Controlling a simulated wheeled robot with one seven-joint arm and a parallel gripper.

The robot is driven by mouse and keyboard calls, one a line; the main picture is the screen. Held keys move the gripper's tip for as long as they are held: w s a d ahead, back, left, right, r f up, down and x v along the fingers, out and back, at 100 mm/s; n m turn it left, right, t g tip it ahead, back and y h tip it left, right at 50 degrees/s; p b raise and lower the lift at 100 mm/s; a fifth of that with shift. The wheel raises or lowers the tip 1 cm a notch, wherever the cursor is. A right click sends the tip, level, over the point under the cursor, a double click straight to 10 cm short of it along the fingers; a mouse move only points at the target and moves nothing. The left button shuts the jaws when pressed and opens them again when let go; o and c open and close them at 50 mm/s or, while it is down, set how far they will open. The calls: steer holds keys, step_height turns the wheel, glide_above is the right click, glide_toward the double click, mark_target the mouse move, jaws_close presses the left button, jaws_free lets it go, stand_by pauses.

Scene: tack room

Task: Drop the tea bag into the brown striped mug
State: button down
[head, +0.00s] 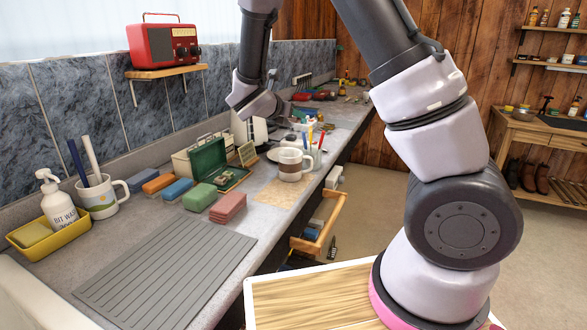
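The brown striped mug (292,168), white with a brown band, stands upright on the counter right of centre in the head view. My arm reaches over the counter, and its wrist (252,97) is above and left of the mug. I cannot make out my gripper's fingers or anything between them. I cannot pick out a tea bag. An open green box (209,158) with small contents lies left of the mug.
Colored blocks (228,207), a ribbed grey mat (165,275), a yellow tray (45,238) and a mug with two sticks (103,198) occupy the near counter (270,218). A cup of brushes (316,157) stands right behind the striped mug. An open drawer (325,222) juts out below.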

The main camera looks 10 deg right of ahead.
steer(key=shift+f, duration=2.6)
steer(key=shift+c, duration=2.1)
jaws_free()
steer(key=v, duration=1)
steer(key=shift+s+a+r, duration=0.2)
steer(key=shift+s+r, duration=0.05)
steer(key=shift+d, duration=0.1)
